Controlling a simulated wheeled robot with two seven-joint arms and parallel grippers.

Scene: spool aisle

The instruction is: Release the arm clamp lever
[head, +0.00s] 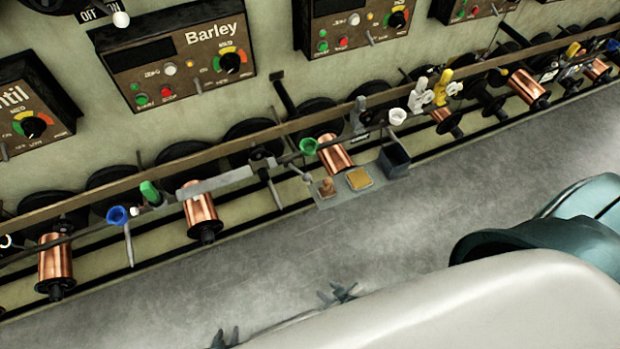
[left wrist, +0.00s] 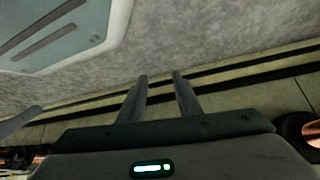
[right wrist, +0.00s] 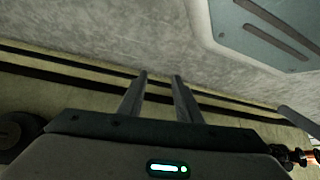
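A long pale grey arm (head: 213,184) lies along the rail below the Barley panel. A dark clamp-like fitting (head: 262,154) is at its right end, and a thin grey lever (head: 271,189) hangs down beside it. I cannot tell for sure which part is the arm clamp lever. My left gripper (head: 225,339) is at the bottom edge of the head view, well below the rail. My right gripper (head: 340,293) is low over the grey floor, apart from the rail. In the wrist views, the left fingers (left wrist: 160,76) and right fingers (right wrist: 160,76) are apart with nothing between them.
Copper spools (head: 201,212) hang in a row along the rail. The Barley panel (head: 178,67) is on the wall above. A small shelf with a yellow pad (head: 359,179) and a dark bin (head: 394,160) stick out at the middle. The grey floor (head: 400,235) in front is clear.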

